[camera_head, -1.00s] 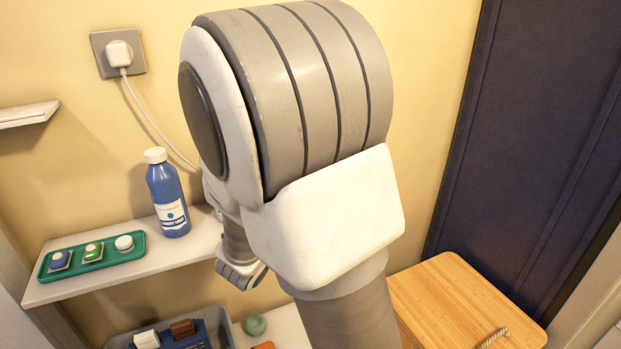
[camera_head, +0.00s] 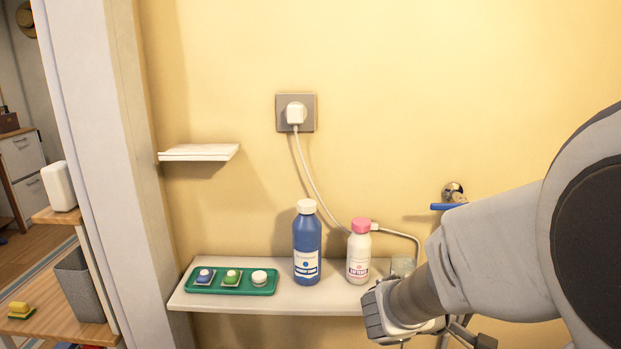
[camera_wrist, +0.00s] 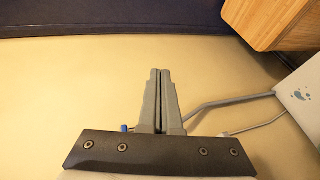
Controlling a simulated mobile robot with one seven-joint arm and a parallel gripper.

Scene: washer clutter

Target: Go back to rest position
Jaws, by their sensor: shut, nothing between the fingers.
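My gripper (camera_wrist: 159,75) shows in the wrist view with its two grey fingers together and nothing between them. It points along the yellow wall toward a dark surface at the top of that view. In the head view my arm comes in from the right, and its wrist end is low, in front of the right part of the shelf (camera_head: 190,301). The fingertips are not clearly visible there.
On the shelf stand a green tray (camera_head: 262,290) with several small items, a blue bottle (camera_head: 307,240) and a pink-capped bottle (camera_head: 358,250). A wall socket (camera_head: 283,122) holds a white plug. A wooden box (camera_wrist: 265,18) shows in the wrist view at the upper right.

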